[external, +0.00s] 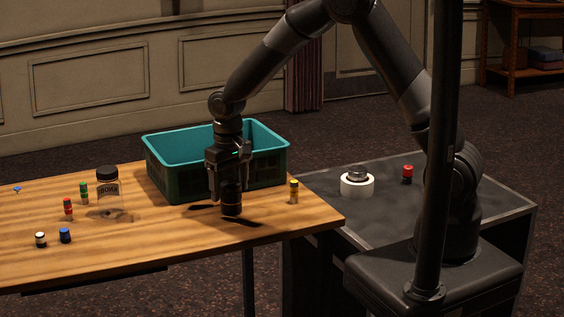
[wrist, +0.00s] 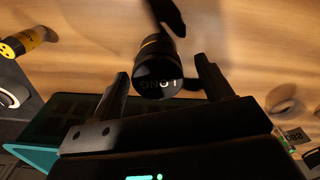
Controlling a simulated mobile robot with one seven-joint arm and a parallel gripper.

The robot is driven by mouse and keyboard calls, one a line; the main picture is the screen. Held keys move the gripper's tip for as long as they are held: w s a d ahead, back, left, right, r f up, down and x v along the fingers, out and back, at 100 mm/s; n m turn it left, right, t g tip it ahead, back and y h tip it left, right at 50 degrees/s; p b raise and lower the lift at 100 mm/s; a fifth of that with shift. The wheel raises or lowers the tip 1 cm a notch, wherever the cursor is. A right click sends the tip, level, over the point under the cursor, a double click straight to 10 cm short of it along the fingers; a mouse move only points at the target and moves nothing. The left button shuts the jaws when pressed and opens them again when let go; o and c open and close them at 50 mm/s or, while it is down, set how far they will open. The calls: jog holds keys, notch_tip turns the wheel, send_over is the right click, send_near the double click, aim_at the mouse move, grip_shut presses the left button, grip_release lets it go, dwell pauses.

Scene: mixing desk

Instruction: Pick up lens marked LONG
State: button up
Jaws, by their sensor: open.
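The black lens (wrist: 158,72) shows in the wrist view with its dark round end towards me and the letters LONG on it upside down. It has a thin gold ring. In the external view the lens (external: 231,202) is a black cylinder directly below my gripper, upright at the wooden table. My gripper (external: 229,172) points down over it. In the wrist view the fingers of my gripper (wrist: 162,82) are apart, one on each side of the lens, with visible gaps. Contact between the lens's lower end and the table is hard to tell.
A teal crate (external: 270,136) stands just behind my gripper. A yellow bottle (external: 293,191) is to the right near the table edge. A dark-lidded jar (external: 107,191) and several small bottles stand on the left. A white roll (external: 357,187) lies on the dark side table.

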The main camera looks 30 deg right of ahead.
aim_at(231, 196)
notch_tip(231, 196, down, 3)
jog(key=shift+s+d+f, duration=0.1)
jog(key=shift+s+f, duration=0.05)
jog(key=shift+f, duration=0.05)
jog(key=c, duration=1.2)
jog(key=shift+c, duration=0.4)
jog(key=shift+r, duration=0.2)
